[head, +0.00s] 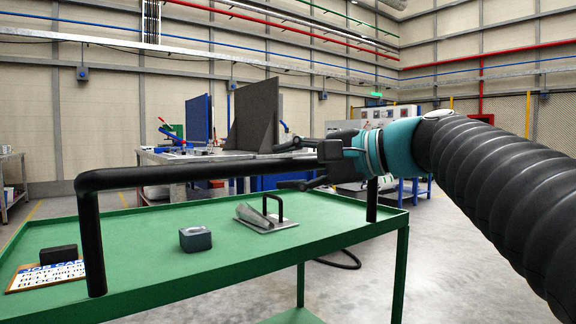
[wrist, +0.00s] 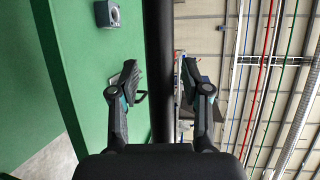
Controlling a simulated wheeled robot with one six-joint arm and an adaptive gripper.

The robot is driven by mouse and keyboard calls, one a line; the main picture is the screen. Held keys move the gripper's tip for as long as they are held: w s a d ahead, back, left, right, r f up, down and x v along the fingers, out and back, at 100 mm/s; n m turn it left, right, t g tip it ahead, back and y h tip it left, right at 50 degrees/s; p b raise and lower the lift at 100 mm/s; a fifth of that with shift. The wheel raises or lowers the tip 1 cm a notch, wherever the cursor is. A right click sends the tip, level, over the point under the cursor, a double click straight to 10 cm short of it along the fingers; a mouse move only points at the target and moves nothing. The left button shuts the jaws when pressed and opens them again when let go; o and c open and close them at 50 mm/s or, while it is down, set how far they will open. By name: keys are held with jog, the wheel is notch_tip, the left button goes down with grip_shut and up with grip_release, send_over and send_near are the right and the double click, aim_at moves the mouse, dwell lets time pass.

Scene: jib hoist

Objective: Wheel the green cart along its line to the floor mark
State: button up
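The green cart (head: 330,228) stands in front of me, with a black push handle (head: 215,173) raised along its near side. My gripper (head: 282,166) is at the right part of the handle bar. One finger is above the bar and one below. In the wrist view the bar (wrist: 160,50) runs between the two spread fingers (wrist: 163,80), with a narrow gap on each side, so the gripper looks open around it. The floor mark and the cart's line cannot be made out.
On the cart top lie a grey-blue block (head: 195,239), a metal bracket piece (head: 268,220), a dark block (head: 58,254) and a job card (head: 45,277). A workbench (head: 220,160) with upright dark plates stands behind.

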jog(key=shift+d+r, duration=0.1)
jog(key=v, duration=1.1)
jog(key=shift+s+d, duration=0.3)
jog(key=shift+r, duration=0.1)
